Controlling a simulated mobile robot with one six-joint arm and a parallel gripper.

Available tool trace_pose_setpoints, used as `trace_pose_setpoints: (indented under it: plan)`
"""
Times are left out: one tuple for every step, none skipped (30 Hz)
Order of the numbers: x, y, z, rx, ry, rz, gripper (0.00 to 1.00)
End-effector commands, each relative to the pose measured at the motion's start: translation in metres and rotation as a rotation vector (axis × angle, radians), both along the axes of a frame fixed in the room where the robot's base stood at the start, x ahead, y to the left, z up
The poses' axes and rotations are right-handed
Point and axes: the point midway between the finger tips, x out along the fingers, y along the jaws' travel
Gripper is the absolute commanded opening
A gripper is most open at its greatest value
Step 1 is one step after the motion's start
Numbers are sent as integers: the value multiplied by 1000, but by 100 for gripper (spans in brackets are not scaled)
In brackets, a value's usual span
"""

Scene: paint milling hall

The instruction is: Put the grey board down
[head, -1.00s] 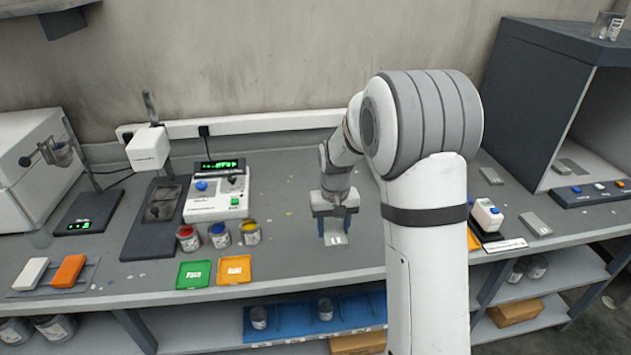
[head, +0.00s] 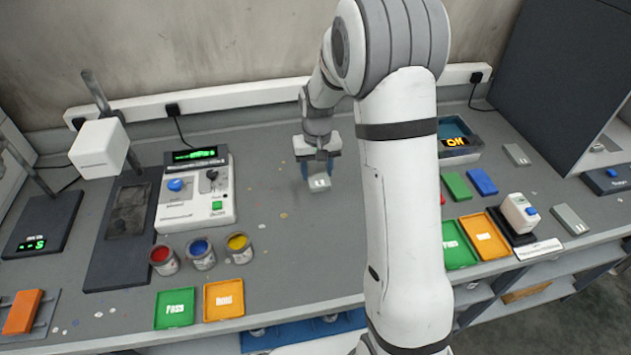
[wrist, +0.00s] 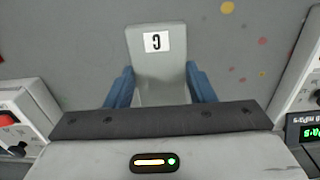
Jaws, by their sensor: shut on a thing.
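My gripper (head: 318,177) is shut on the grey board (head: 320,184), with its blue fingers on either side of it. In the wrist view the grey board (wrist: 157,62) sits between the two fingers (wrist: 160,88) and bears a white label with a dark mark like a C or U. In the head view the board is just over the grey bench top (head: 275,262). I cannot tell whether it touches the bench.
Paint tins (head: 202,254) and a white instrument (head: 196,194) stand to the left. Green (head: 175,308) and orange (head: 223,300) trays lie at the front edge. My arm hides part of the bench at right. Bench around the gripper is clear.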

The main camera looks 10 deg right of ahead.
Motion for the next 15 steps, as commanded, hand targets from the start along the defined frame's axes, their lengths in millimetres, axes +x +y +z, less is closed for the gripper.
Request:
trace_pose_setpoints:
  plan:
    - [-1,0,-9,0,6,-1,23]
    - [-1,0,-15,0,7,-1,23]
    - [-1,-1,-21,0,5,-1,23]
    - [-1,-1,-26,0,5,-1,23]
    - [0,-1,-29,0,3,-1,23]
    - [0,-1,-33,0,2,-1,23]
    - [0,-1,-35,0,2,-1,23]
    - [0,-1,-37,0,2,-1,23]
    - [0,-1,-39,0,1,-1,23]
    - [0,-1,-42,0,2,-1,23]
    - [0,-1,-45,0,3,-1,23]
    - [-1,-1,-50,0,4,-1,23]
    - [-1,-1,-54,0,4,-1,23]
    - [-1,-1,-59,0,5,-1,23]
    - [-1,-1,-64,0,4,-1,23]
